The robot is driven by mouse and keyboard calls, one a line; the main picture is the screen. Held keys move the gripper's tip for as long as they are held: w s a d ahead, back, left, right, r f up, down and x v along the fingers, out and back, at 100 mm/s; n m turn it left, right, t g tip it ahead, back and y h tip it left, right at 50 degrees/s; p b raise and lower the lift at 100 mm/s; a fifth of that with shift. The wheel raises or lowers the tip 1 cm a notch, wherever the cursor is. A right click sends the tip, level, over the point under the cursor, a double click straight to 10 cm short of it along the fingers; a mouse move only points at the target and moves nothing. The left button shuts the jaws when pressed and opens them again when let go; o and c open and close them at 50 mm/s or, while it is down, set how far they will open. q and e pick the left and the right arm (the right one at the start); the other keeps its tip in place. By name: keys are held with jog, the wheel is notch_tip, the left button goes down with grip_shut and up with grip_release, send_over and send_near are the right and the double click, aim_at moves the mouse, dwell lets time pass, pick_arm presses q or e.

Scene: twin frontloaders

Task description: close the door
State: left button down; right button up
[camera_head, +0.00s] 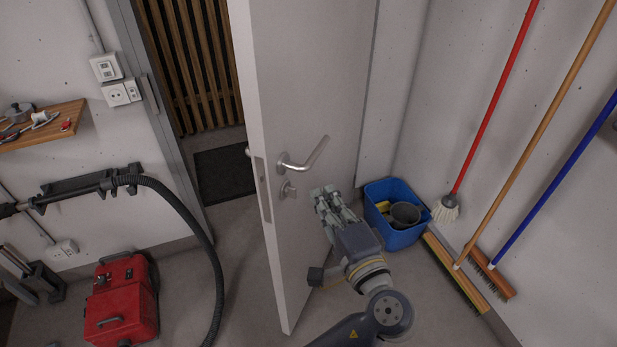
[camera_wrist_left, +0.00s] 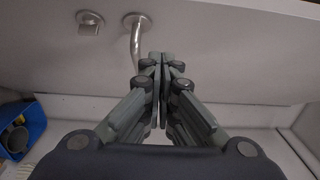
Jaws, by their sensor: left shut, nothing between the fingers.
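The white door (camera_head: 300,90) stands ajar, swung into the room, with the doorway open to its left. Its silver lever handle (camera_head: 305,157) has a lock fitting below it. My left gripper (camera_head: 325,192) is shut and empty, close to the door's face, just below and to the right of the handle. In the left wrist view the shut fingertips (camera_wrist_left: 160,56) point at the door (camera_wrist_left: 230,50), and the handle (camera_wrist_left: 135,30) lies just beyond and left of them. Whether the fingers touch the door cannot be told. My right gripper is not in view.
A blue bin (camera_head: 397,238) stands by the wall behind the gripper. A mop (camera_head: 447,208) and brooms (camera_head: 470,285) lean on the right wall. A red vacuum (camera_head: 122,300) with its black hose (camera_head: 212,260) stands left of the door. A dark mat (camera_head: 222,172) lies beyond the doorway.

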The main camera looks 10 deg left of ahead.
pick_arm(q)
jog(key=p, duration=0.4)
send_near(282, 148)
jog(key=w, duration=0.2)
jog(key=w+d, duration=0.1)
jog(key=shift+w+d+r, duration=0.15)
jog(key=shift+w+r, duration=0.05)
jog(key=shift+r, duration=0.05)
jog(key=a, duration=0.1)
jog(key=a+p, duration=0.1)
jog(key=a, duration=0.1)
jog(key=shift+w+f, duration=0.15)
jog(key=shift+f, duration=0.05)
jog(key=shift+a+p, duration=0.3)
jog(key=shift+a, duration=0.05)
jog(key=shift+f, duration=0.1)
jog(key=shift+d, duration=0.1)
